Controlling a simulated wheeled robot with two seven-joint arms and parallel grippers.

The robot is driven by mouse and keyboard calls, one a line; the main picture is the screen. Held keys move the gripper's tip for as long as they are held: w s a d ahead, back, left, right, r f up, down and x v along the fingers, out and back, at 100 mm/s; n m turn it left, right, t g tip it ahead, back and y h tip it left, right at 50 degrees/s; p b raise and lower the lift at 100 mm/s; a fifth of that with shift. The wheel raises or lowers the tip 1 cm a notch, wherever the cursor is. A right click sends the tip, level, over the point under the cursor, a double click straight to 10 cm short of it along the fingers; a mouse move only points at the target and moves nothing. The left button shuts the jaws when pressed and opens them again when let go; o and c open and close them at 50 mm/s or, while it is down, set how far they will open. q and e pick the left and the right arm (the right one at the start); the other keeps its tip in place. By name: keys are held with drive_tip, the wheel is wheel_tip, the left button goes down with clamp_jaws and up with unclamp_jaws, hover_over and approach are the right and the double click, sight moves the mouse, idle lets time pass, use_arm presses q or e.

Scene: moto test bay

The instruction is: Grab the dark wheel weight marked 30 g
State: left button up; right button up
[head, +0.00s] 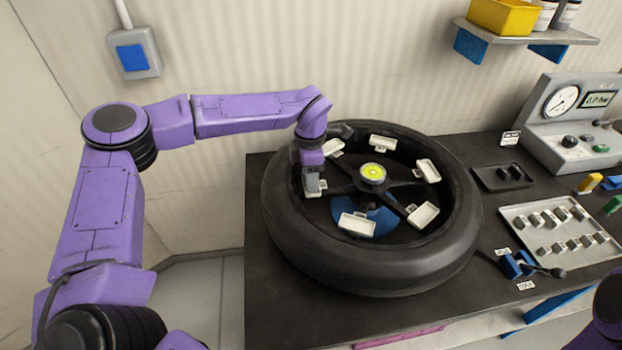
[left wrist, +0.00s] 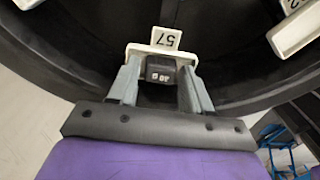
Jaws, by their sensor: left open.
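The dark wheel weight (left wrist: 160,69) shows in the left wrist view, with light upside-down markings that look like 30 g. It sits at a small white tray (left wrist: 144,49) whose tag reads 57. My left gripper (left wrist: 160,80) is open, with one finger on each side of the weight; whether they touch it I cannot tell. In the head view my left gripper (head: 313,187) points down inside the left part of the big black wheel (head: 375,265), and it hides the weight there. My right gripper is not in view.
More white trays (head: 357,224) sit around the wheel's hub (head: 372,173). A grey tray (head: 550,246) of several metal weights and a dark tray (head: 503,177) lie right of the wheel on the black bench (head: 270,325). A gauge unit (head: 570,125) stands behind.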

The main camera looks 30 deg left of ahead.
use_arm(q)
drive_tip(key=c, duration=0.8)
drive_tip(key=shift+r, duration=0.1)
